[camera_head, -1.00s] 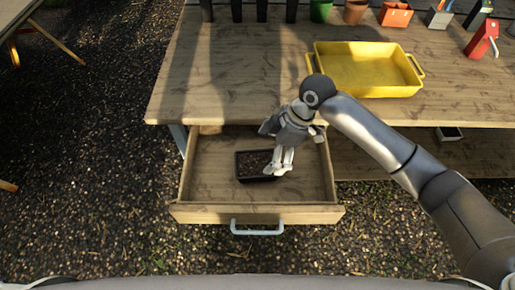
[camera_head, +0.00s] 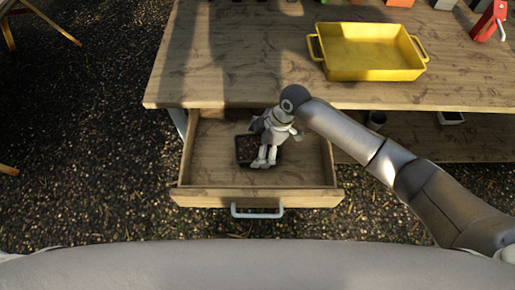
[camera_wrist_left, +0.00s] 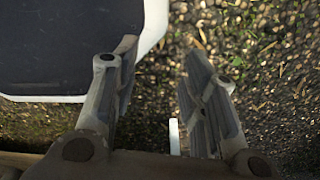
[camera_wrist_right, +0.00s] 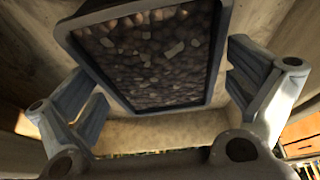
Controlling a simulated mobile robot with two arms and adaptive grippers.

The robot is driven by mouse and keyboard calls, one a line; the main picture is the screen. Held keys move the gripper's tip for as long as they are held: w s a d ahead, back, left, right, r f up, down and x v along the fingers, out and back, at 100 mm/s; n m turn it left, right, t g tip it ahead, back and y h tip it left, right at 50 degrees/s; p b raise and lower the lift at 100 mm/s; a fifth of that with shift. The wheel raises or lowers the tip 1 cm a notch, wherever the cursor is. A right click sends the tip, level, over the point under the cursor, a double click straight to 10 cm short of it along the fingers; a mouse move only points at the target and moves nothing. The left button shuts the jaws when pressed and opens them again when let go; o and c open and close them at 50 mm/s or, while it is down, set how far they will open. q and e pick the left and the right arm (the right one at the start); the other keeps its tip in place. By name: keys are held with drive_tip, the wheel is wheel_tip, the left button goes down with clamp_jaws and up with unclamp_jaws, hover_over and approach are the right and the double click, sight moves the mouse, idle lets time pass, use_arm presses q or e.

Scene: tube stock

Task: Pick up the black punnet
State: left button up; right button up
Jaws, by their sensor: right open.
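The black punnet (camera_head: 245,162), filled with brown pebbly soil, sits in the open wooden drawer (camera_head: 205,165). My right gripper (camera_head: 263,162) is over its right part, fingers pointing down, and hides some of it. In the right wrist view the punnet's dark rim (camera_wrist_right: 216,55) lies between the two spread fingers of my right gripper (camera_wrist_right: 163,90), with a gap visible on each side. The right gripper is open and holds nothing. My left gripper (camera_wrist_left: 163,55) shows in the left wrist view, open and empty above gravel, away from the punnet.
The wooden table (camera_head: 220,70) overhangs the back of the drawer. A yellow tray (camera_head: 370,73) stands on it at the right. The drawer's front has a grey handle (camera_head: 257,213). A lower shelf (camera_head: 420,150) is to the right. The drawer floor around the punnet is clear.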

drive_tip(key=shift+a+f, duration=0.1)
drive_tip(key=shift+f, duration=0.15)
use_arm(q)
drive_tip(key=shift+s, duration=0.6)
use_arm(e)
drive_tip(key=shift+f, duration=0.15)
use_arm(q)
drive_tip(key=shift+f, duration=0.1)
use_arm(e)
drive_tip(key=shift+f, duration=0.1)
drive_tip(key=shift+c, duration=0.3)
drive_tip(key=c, duration=0.9)
use_arm(q)
drive_tip(key=shift+w, duration=0.15)
use_arm(e)
drive_tip(key=shift+c, duration=1)
